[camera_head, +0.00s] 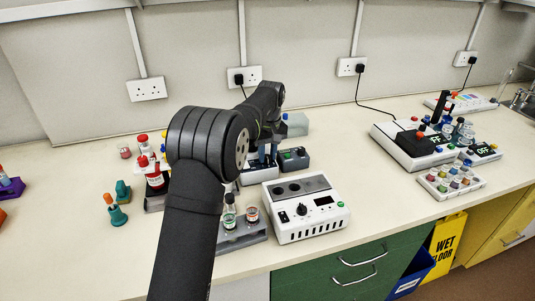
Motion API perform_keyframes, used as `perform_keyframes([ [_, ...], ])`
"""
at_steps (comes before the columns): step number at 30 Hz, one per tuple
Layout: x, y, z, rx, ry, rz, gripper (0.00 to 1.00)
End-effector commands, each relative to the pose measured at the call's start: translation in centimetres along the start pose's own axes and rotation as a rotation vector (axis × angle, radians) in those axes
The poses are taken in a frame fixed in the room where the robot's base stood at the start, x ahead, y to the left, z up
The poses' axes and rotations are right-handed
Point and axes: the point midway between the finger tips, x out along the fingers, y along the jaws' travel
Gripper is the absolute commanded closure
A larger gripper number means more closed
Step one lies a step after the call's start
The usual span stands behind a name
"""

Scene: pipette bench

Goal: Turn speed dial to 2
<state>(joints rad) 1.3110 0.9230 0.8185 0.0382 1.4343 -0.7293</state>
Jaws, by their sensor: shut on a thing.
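My gripper (266,153) points down behind my arm's elbow, at a small white and dark device (256,176) in the middle of the bench. It is shut on what appears to be that device's speed dial. The dial itself is hidden by the fingers and arm, so its setting cannot be read.
A small dark-grey device (294,159) stands close right of my gripper. A rack (240,240) with small bottles is in front. Red-capped bottles (154,178) stand left. A balance-like device (407,146) and vial tray (451,181) are at right. The bench between is clear.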

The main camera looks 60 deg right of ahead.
Motion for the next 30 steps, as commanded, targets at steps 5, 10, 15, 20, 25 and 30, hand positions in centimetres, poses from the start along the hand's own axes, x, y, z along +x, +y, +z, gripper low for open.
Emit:
perform_keyframes([
  [5,-0.1,0.0,-0.1,0.0,0.002,0.001,0.51],
  [10,-0.1,0.0,0.0,0.001,0.001,0.0,0.51],
  [15,-0.4,0.0,0.0,0.001,0.002,0.001,0.51],
  [20,-2.6,0.1,-0.1,0.001,0.003,0.003,0.51],
  [25,-6.7,0.1,-0.1,0.001,0.005,0.004,0.51],
  [30,-10.9,0.1,-0.1,0.001,0.005,0.004,0.51],
])
